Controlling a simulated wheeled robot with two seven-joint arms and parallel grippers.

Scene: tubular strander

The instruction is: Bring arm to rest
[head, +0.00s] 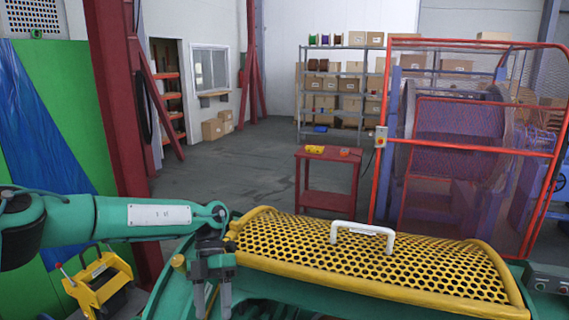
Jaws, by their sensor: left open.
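My left arm comes in from the left edge, stretched level across the lower left of the head view. Its gripper (212,300) hangs down from the wrist with two grey fingers spread apart. Nothing shows between the fingers. The gripper is at the left end of a yellow perforated guard (300,250) on a green machine. The guard lies closed-looking over the machine and has a white handle (362,236) on top. The gripper is well apart from the handle. My right gripper is not in view.
A red cage with mesh (462,140) stands behind the guard at right. A red cart (328,185) stands left of it. A yellow wheeled unit (103,285) is below my left arm. A red column (118,100) rises at left. Open floor (230,165) lies beyond.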

